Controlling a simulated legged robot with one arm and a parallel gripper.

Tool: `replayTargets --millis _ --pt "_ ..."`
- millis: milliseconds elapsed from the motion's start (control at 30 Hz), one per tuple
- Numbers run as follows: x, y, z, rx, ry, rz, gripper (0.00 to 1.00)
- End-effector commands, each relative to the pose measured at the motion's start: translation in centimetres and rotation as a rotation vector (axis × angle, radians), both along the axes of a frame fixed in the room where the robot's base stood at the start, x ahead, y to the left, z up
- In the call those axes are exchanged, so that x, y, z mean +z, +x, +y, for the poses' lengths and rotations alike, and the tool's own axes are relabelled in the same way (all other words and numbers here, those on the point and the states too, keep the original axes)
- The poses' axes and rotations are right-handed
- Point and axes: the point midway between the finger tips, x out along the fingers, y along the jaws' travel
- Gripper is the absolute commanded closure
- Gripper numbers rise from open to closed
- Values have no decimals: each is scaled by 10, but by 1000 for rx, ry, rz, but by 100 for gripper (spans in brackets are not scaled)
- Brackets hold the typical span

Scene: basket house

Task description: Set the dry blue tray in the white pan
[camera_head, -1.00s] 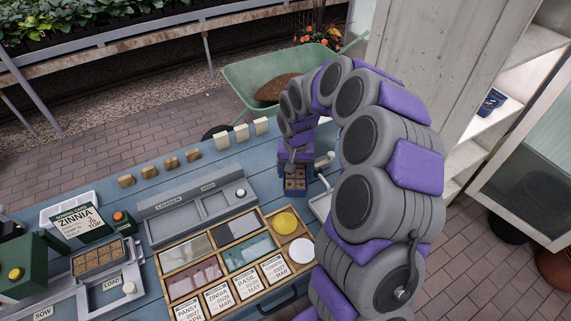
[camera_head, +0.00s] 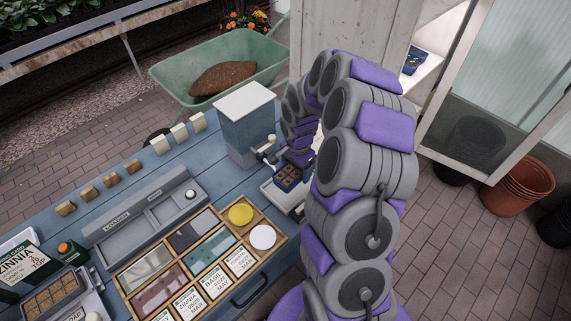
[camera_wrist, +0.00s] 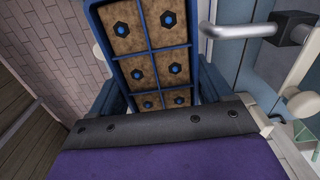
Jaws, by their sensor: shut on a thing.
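A blue tray (camera_head: 288,179) with brown soil cells is held in my gripper (camera_head: 298,159), low over the white pan (camera_head: 272,192). In the wrist view the tray (camera_wrist: 150,48) fills the top middle, its cells each bearing a dark blue dot. The soil looks light brown and dry. My gripper's fingers (camera_wrist: 150,92) close on the tray's two sides. The arm hides part of the pan, and I cannot tell whether the tray touches it.
A grey box with a white lid (camera_head: 245,103) and a lever stands just behind the pan. Another blue tray (camera_head: 413,60) sits on a shelf at right.

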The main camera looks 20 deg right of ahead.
Motion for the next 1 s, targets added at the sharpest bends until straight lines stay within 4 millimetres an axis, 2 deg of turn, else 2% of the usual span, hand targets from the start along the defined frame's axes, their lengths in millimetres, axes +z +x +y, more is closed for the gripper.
replayTargets --millis 167,367,1000 --pt "-6 8 -6 -59 0 6 62" --pt "-11 5 -3 -62 -3 2 62" --pt "-73 6 -7 -61 -1 5 62"
